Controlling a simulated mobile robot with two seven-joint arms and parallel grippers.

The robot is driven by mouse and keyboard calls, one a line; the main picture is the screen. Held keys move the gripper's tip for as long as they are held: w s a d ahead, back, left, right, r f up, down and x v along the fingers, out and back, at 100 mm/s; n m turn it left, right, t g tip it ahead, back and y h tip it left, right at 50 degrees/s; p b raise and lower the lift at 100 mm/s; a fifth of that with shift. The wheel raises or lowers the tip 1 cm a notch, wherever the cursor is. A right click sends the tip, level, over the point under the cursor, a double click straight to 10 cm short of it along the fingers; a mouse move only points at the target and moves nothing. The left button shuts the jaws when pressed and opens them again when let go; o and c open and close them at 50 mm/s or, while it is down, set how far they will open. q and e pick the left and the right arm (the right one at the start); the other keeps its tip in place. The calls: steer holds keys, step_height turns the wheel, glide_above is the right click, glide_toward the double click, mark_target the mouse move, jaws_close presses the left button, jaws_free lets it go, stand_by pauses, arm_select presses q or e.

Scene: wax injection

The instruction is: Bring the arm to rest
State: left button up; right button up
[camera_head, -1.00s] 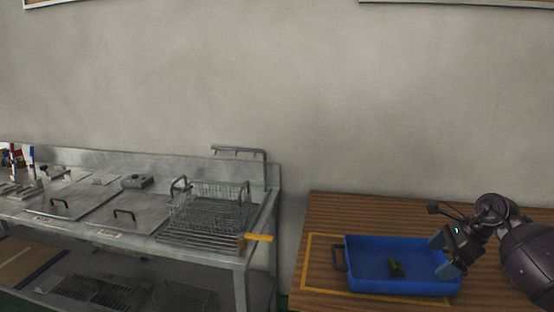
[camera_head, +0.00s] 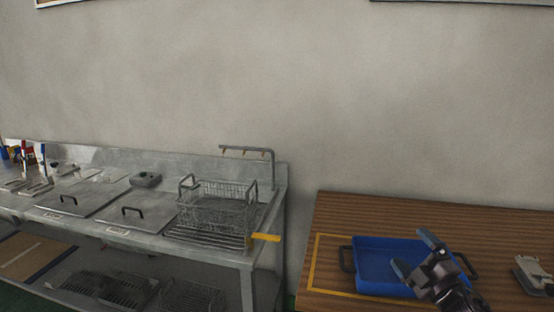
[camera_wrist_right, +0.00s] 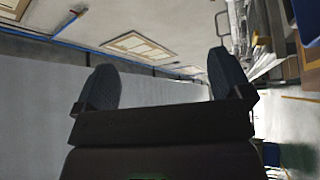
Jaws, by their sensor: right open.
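My right gripper (camera_head: 415,256) is open and empty in the head view, at the lower right, in front of the right part of the blue tray. Its two blue-grey fingers point up and to the left, spread apart. In the right wrist view the same gripper (camera_wrist_right: 165,85) shows both fingers apart, with only wall and room behind them. My left gripper does not show.
The blue tray (camera_head: 366,262) with dark handles sits on a wooden table (camera_head: 420,213), partly hidden by my right arm. A grey device (camera_head: 535,272) lies at the table's right. A steel counter (camera_head: 215,262) with a wire basket (camera_head: 215,207) stands left.

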steer(key=s+a+f+m+g+h, duration=0.3)
steer(key=s+f+m+g+h, duration=0.3)
steer(key=s+f+m, duration=0.9)
steer(key=s+f+g, duration=0.1)
steer(key=s+f, duration=0.7)
steer(key=shift+a+f+m, duration=0.15)
steer(key=shift+f+m, duration=0.15)
steer(key=shift+m, duration=0.1)
steer(key=shift+m+g+h, duration=0.3)
steer(key=shift+m+g, duration=0.3)
steer(key=shift+g, duration=0.2)
steer(key=s+f, duration=0.1)
steer(key=s, duration=0.2)
steer(key=s+f, duration=0.3)
steer(key=s, duration=0.2)
steer(key=shift+s+f, duration=0.35)
steer(key=shift+c, duration=0.2)
